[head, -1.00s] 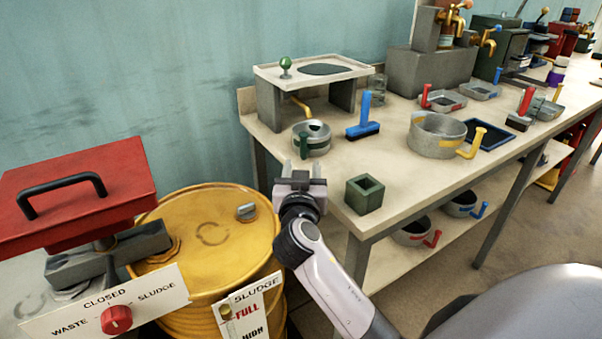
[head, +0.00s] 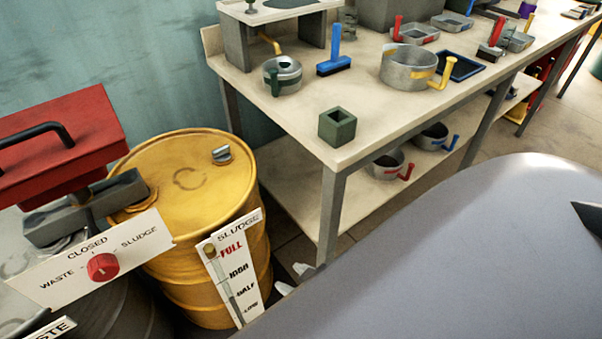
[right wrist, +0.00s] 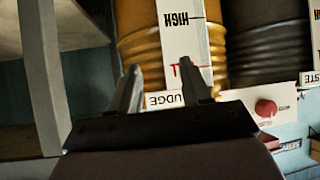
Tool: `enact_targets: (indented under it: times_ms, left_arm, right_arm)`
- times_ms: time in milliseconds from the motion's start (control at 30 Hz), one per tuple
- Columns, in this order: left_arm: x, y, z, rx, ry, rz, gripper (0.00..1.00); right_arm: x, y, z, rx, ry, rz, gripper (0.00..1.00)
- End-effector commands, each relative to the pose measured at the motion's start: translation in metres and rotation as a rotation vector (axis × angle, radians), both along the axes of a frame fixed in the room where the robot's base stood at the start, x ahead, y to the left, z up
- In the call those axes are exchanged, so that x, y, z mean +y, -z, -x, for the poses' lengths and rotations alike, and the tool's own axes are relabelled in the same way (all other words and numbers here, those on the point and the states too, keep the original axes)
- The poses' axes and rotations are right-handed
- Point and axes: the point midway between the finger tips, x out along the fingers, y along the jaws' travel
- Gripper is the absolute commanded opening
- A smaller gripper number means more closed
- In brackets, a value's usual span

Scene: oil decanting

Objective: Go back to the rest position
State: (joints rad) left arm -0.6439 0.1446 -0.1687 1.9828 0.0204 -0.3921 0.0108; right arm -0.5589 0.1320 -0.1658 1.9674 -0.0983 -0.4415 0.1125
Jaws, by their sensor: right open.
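My right gripper (head: 294,279) shows only by its fingertips in the head view, low beside the sludge gauge and in front of the bench leg. The grey body part at the lower right hides the rest of it. In the right wrist view, its two fingers (right wrist: 160,82) stand apart with nothing between them, in front of the gauge board (right wrist: 180,50) and the yellow drum (right wrist: 140,48). My left gripper is in neither view.
The workbench (head: 290,139) carries a green-handled pot (head: 284,80), a blue brush (head: 334,65), a yellow-handled pot (head: 408,66) and a green square holder (head: 337,127).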

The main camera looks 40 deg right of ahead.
Motion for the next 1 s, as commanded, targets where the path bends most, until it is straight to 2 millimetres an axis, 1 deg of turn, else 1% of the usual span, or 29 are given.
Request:
enact_targets:
  times_ms: [33,100,167,233,533,667,900,1000]
  left_arm:
    - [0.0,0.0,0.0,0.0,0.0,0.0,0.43]
    - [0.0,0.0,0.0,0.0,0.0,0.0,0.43]
    - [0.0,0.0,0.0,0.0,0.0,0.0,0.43]
    - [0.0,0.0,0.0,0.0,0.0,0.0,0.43]
    - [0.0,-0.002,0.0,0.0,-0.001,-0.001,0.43]
    - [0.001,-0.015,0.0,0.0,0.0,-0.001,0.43]
    - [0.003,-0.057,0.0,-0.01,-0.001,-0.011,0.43]
    - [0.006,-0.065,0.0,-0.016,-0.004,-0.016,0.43]
  right_arm:
    - [0.003,0.005,0.014,0.016,-0.018,-0.014,0.48]
    - [0.007,0.008,0.025,0.027,-0.035,-0.027,0.48]
    - [0.009,0.01,0.031,0.03,-0.043,-0.034,0.48]
    - [0.01,0.01,0.033,0.032,-0.047,-0.039,0.48]
    - [0.01,0.008,0.033,0.032,-0.047,-0.039,0.48]
    - [0.009,-0.004,0.033,0.033,-0.046,-0.037,0.48]
    - [0.007,-0.044,0.034,0.026,-0.044,-0.029,0.48]
    - [0.006,-0.053,0.035,0.025,-0.043,-0.026,0.48]
